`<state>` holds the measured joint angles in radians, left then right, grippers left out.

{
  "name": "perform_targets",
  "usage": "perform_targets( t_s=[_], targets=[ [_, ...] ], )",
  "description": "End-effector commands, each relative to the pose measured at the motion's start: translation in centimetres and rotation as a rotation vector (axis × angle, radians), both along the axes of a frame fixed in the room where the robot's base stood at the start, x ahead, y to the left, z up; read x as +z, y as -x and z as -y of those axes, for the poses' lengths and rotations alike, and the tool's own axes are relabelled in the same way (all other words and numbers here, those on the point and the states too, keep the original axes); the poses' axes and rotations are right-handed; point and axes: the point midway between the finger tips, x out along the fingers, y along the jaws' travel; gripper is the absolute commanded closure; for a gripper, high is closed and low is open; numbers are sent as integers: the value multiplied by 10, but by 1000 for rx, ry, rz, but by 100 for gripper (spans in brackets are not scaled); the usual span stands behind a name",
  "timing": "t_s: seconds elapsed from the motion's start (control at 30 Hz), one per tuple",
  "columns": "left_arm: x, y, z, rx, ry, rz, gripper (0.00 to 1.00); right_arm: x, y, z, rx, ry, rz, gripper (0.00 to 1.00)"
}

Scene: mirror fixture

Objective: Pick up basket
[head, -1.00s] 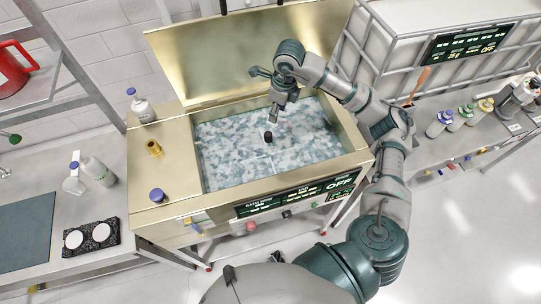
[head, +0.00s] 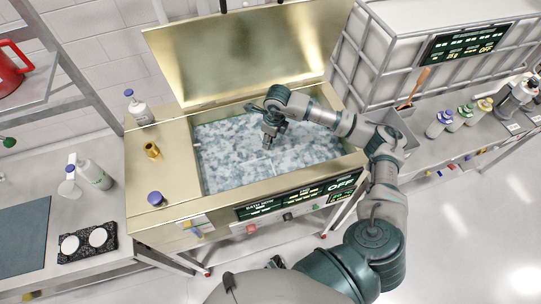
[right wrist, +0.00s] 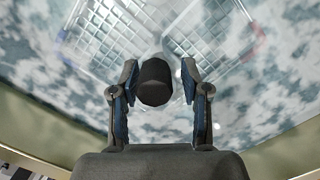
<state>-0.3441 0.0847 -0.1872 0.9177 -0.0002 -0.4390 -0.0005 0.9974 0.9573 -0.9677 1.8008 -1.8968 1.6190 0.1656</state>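A wire-mesh basket (right wrist: 100,38) lies in the cloudy blue-white bath, seen in the right wrist view on both sides of a black knob (right wrist: 154,82). The knob seems to be the top of its handle. My right gripper (right wrist: 158,76) is open, pointing down, with one finger on each side of the knob and a small gap to each. In the head view my right gripper (head: 268,143) is low over the middle of the bath and hides the knob. The mesh cannot be made out there. My left gripper is not in view.
The brass-coloured bath tank (head: 165,180) has raised walls and an open lid (head: 240,55) behind. A brass cup (head: 152,150), a blue-capped jar (head: 156,198) and a bottle (head: 139,108) stand on its left deck. A caged tank (head: 385,60) stands to the right.

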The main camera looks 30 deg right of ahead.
Motion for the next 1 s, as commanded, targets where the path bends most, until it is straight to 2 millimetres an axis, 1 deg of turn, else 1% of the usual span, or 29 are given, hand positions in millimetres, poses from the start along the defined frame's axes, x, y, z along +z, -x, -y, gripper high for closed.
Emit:
perform_targets(
  t_s=[0.03, 0.2, 0.3, 0.5, 0.53, 0.57, 0.6, 0.67, 0.7, 1.0],
  targets=[
    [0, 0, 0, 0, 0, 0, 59, -10, 0, -2, 0, 0, -5, 54],
    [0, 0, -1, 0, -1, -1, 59, -36, -3, -1, 1, -3, -3, 54],
    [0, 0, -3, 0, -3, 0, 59, -43, -4, 1, 0, -5, 0, 54],
    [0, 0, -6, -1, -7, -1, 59, -44, -4, 2, 1, -6, 0, 54],
    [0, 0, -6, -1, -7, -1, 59, -44, -4, 2, 1, -6, 0, 56],
    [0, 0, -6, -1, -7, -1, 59, -44, -4, 2, 1, -6, 0, 64],
    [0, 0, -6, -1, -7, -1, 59, -43, -4, 1, 0, -5, 0, 74],
    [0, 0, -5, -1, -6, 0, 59, -43, -4, 1, 1, -5, 1, 89],
    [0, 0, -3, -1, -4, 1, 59, -43, -4, 1, 0, -5, 0, 99],
    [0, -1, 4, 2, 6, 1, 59, -41, -5, -2, 2, -4, 5, 100]
  ],
)
